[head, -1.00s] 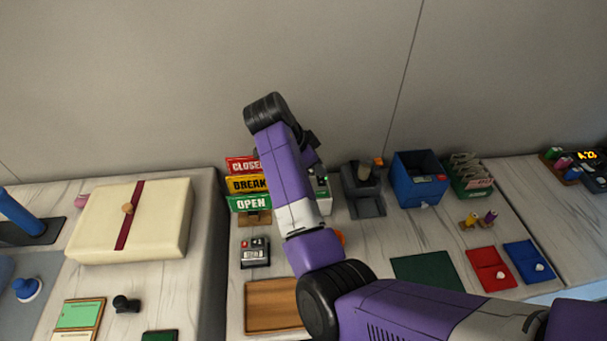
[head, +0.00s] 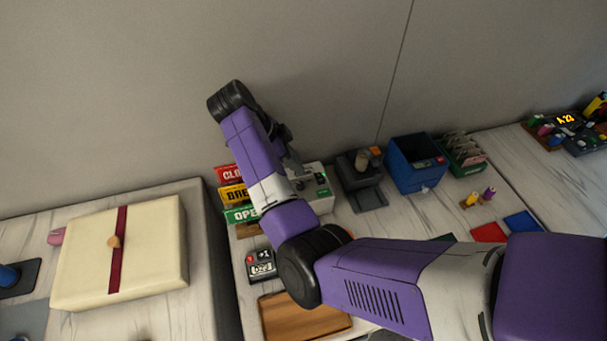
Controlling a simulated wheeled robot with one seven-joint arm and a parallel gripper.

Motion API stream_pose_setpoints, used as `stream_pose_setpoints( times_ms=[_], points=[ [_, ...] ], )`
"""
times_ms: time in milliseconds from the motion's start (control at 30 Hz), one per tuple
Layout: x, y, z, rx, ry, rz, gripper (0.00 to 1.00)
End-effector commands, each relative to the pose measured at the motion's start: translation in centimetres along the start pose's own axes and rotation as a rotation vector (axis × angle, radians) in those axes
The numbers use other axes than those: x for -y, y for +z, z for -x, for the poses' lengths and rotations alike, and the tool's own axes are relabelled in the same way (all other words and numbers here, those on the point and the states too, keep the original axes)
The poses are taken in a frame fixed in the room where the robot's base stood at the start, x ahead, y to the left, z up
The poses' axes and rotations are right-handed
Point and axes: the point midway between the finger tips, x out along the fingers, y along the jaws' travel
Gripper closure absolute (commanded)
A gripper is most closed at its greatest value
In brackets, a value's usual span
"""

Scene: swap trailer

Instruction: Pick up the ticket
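I cannot make out a ticket for certain in the head view. A white machine with a green part (head: 317,184) stands at the back of the middle counter, partly behind my arm; any ticket there is hidden or too small to tell. My gripper (head: 293,158) shows only in part as dark shapes beside the purple forearm, in front of or above the white machine. I cannot see its fingertips well enough to tell whether it is open or holds anything.
CLOSED, BREAK and OPEN signs (head: 236,194) stand left of my arm. A small counter device (head: 261,265) and a wooden tray (head: 300,318) lie nearer. A dark grey machine (head: 362,180), a blue box (head: 415,163) and a green card rack (head: 464,152) stand to the right.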

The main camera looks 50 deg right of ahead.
Motion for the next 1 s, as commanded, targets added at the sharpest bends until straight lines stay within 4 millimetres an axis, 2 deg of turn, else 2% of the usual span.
stream_pose_setpoints(
  times_ms=[233, 533, 700, 1000],
  points=[
    [0.1, -0.3, -3.2, 0.000, 0.003, 0.001, 0.73],
    [0.2, -0.2, -3.8, 0.001, 0.000, 0.000, 0.73],
    [0.2, -0.2, -3.8, 0.001, 0.000, 0.001, 1.00],
    [0.2, -0.2, -3.8, 0.001, 0.000, 0.001, 1.00]
  ],
)
